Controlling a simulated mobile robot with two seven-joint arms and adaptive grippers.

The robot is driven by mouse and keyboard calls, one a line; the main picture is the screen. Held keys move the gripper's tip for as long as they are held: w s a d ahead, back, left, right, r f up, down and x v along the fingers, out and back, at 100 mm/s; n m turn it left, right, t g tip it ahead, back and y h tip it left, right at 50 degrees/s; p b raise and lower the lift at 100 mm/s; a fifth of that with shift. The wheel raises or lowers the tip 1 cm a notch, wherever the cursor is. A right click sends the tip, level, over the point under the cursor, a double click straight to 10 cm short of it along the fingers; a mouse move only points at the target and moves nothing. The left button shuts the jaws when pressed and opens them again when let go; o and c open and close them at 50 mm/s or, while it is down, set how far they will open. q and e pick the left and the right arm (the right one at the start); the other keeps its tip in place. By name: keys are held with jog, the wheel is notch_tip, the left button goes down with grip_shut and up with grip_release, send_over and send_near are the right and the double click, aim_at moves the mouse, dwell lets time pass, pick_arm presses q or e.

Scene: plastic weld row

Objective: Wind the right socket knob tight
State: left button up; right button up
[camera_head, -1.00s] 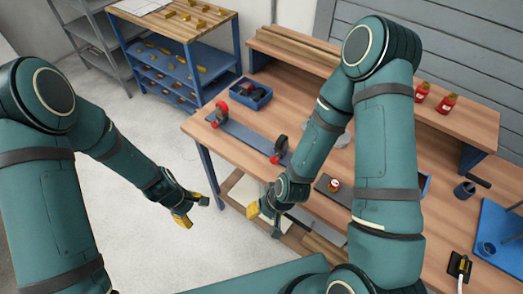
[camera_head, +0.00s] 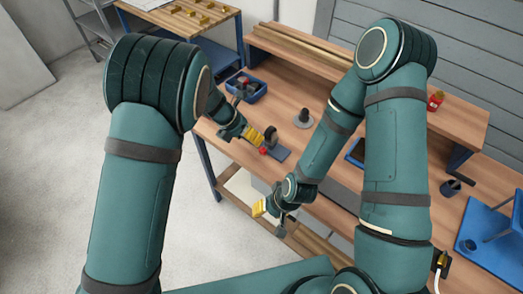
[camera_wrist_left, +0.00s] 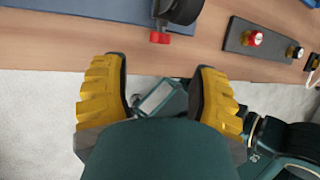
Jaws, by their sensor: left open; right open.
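The right socket knob (camera_head: 263,151) is small and red, on a dark round socket (camera_head: 270,141) at the right end of the blue-grey plate (camera_head: 283,155). In the left wrist view the knob (camera_wrist_left: 160,38) sticks out below its dark socket (camera_wrist_left: 181,9), beyond the fingertips and between their lines. My left gripper (camera_head: 262,136) is open beside the socket, its yellow-padded fingers apart and empty, also in the left wrist view (camera_wrist_left: 160,75). It hides most of the plate and its left end. My right gripper (camera_head: 271,217) is open and empty near the bench's front edge.
A blue bin (camera_head: 246,90) stands behind the plate on the workbench (camera_head: 225,165). A second plate (camera_wrist_left: 240,43) with red-and-white parts shows in the left wrist view.

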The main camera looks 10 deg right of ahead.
aim_at(261, 149)
pick_arm(q)
jog(key=b+x, duration=0.1)
jog(key=x, duration=0.8)
jog(key=shift+d+f, duration=0.1)
jog(key=shift+f, duration=0.15)
grip_shut()
